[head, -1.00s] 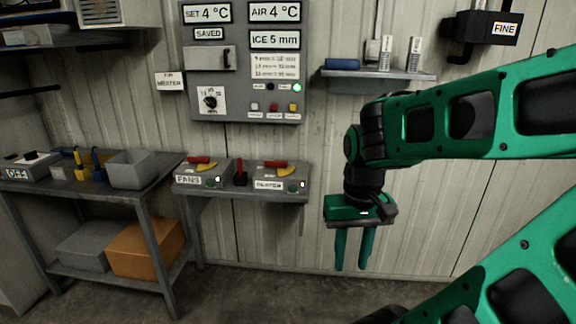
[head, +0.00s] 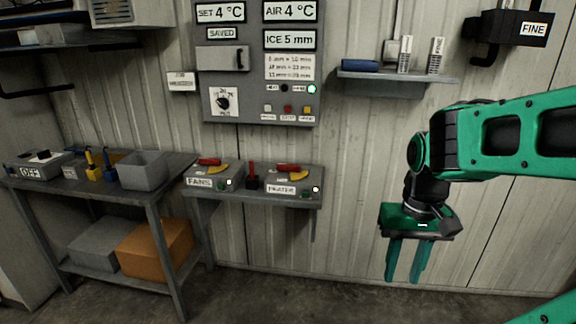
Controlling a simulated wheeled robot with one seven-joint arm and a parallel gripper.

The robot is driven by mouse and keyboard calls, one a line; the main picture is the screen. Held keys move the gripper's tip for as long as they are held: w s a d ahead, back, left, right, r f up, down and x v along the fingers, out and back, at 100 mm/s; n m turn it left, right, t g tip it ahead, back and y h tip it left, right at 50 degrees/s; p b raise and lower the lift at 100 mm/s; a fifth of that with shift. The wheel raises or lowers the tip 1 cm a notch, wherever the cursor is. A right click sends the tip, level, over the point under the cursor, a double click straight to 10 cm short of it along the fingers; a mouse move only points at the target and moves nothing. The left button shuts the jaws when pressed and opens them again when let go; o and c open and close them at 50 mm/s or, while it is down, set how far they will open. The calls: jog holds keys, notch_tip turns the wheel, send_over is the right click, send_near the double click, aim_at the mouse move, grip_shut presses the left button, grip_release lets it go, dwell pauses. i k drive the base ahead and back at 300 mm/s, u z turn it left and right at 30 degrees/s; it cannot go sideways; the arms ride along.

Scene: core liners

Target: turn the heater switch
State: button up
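The heater switch box (head: 293,182) is a grey box with a label that reads like "HEATER", on the right of a small wall shelf. Its red lever handle (head: 288,168) lies across the top, beside a yellow piece, and a small white light shows at its front right. My gripper (head: 404,279) hangs in the air to the right of this shelf, fingers pointing down. Its two fingers are apart with nothing between them. It is clear of the switch.
A similar fans switch box (head: 212,178) stands left of the heater box, with a small red upright piece (head: 251,176) between them. A control panel (head: 222,140) hangs above. A wall shelf (head: 390,77) is above my gripper. A workbench (head: 150,199) stands left.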

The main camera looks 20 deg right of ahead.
aim_at(295, 173)
jog(key=i, duration=1)
